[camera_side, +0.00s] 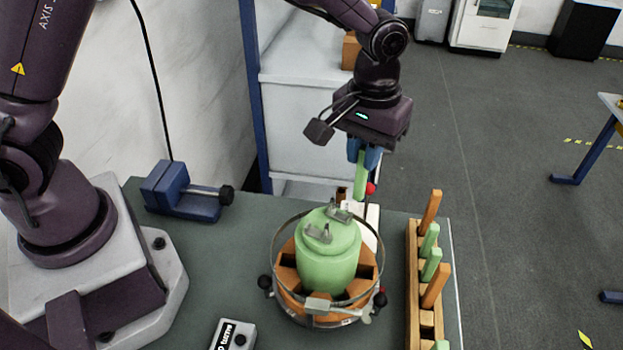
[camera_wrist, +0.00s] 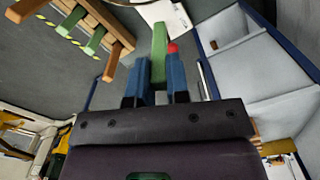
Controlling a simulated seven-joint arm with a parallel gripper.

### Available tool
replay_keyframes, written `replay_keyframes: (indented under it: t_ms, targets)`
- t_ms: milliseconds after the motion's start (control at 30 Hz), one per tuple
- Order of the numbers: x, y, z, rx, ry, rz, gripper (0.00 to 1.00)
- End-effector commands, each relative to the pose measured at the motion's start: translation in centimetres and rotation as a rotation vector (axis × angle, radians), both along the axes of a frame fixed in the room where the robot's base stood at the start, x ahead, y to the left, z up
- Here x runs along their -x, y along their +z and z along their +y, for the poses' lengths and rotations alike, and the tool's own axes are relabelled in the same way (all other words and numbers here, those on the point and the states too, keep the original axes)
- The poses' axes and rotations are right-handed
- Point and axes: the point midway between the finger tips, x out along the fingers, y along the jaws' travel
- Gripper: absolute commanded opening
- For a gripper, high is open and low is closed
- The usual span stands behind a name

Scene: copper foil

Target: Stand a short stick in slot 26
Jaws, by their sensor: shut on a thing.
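My gripper (camera_side: 364,158) has blue fingers shut on a green stick (camera_side: 360,181), which hangs roughly upright. In the side view it appears just above and behind the round fixture. The wrist view shows the same stick (camera_wrist: 159,45) between the fingers (camera_wrist: 160,82). The round wooden holder (camera_side: 281,277) has slots around its edge and a green lidded body (camera_side: 328,262) in its middle, with a metal ring around it. Slot numbers are not legible, so I cannot tell which is slot 26. Several orange and green sticks stand in a wooden rack (camera_side: 412,290) at right.
A red ball (camera_side: 371,188) shows close beside the held stick. A white sheet or plate (camera_side: 373,216) lies behind the holder. A blue vise (camera_side: 182,192) sits at the back left, and a small labelled box (camera_side: 233,336) at the front. Bare table lies left of the holder.

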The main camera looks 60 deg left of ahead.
Motion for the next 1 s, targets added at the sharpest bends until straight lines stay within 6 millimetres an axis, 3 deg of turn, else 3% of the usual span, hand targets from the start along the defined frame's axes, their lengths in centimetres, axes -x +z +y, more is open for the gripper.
replay_keyframes:
  t_ms: [33,100,200,333,567,1000]
  targets:
    - [0.4,0.1,2.8,0.003,-0.039,-0.001,0.00]
    - [1.1,0.1,5.9,0.006,-0.114,-0.004,0.00]
    - [2.2,0.0,9.4,0.008,-0.207,-0.008,0.00]
    - [3.6,-0.1,12.3,0.009,-0.296,-0.013,0.00]
    - [4.4,1.1,13.9,0.008,-0.357,-0.020,0.00]
    - [4.4,11.7,13.6,0.008,-0.354,-0.019,0.00]
